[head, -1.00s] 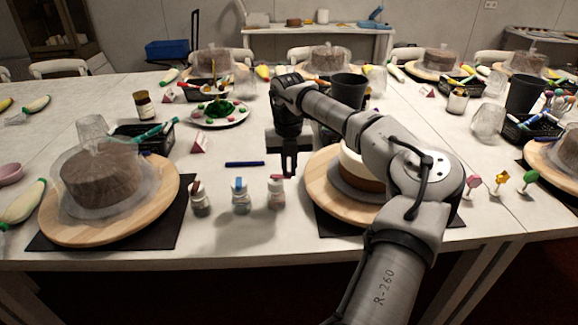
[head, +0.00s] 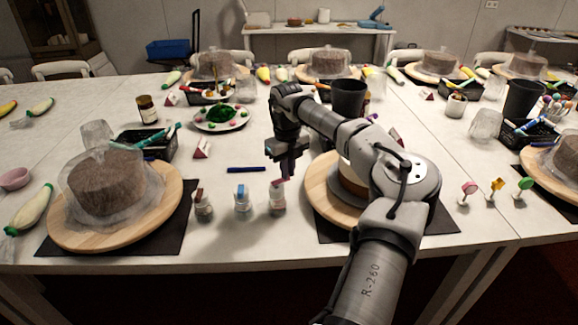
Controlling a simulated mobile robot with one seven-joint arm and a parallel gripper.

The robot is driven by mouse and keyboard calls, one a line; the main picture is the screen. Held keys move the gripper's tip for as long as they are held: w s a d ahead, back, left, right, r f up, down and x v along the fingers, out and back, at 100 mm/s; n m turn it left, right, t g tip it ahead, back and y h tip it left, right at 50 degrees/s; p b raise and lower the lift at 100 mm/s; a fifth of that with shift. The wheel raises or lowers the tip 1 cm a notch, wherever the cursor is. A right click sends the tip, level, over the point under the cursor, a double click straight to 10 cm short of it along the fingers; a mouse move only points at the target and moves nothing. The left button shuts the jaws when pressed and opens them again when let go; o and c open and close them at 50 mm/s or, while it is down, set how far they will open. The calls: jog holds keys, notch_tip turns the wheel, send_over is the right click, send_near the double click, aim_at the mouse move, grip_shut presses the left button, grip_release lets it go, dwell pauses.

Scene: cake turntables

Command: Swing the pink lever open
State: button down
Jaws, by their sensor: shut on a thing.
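A small clear jar (head: 277,203) with a pink lever (head: 278,184) on its top stands at the right end of a row of three jars on the table. My gripper (head: 284,180) points down at the top of this jar, with its fingers closed on the pink lever. The fingers look slightly tilted and hide part of the lever, so its exact angle is hard to tell. The blue-topped jar (head: 242,200) and the brown-topped jar (head: 203,207) stand to the left, apart from my gripper.
A wooden turntable (head: 316,196) with a cake stands close on the right, partly behind my arm. Another turntable (head: 172,200) with a covered cake is at the left. A blue pen (head: 246,169) lies behind the jars. The table's front edge is clear.

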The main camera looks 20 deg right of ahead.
jog(key=shift+w+a+n+p, duration=0.1)
jog(key=shift+w+n+p, duration=0.2)
jog(key=shift+n, duration=0.45)
jog(key=shift+w+n+p, duration=0.2)
jog(key=shift+n+p, duration=0.15)
jog(key=shift+n, duration=0.4)
jog(key=c, duration=1.5)
grip_release()
notch_tip(320, 180, up, 14)
jog(key=b, duration=0.1)
jog(key=shift+b, duration=0.35)
jog(key=shift+a+f, duration=0.15)
jog(key=shift+a, duration=0.05)
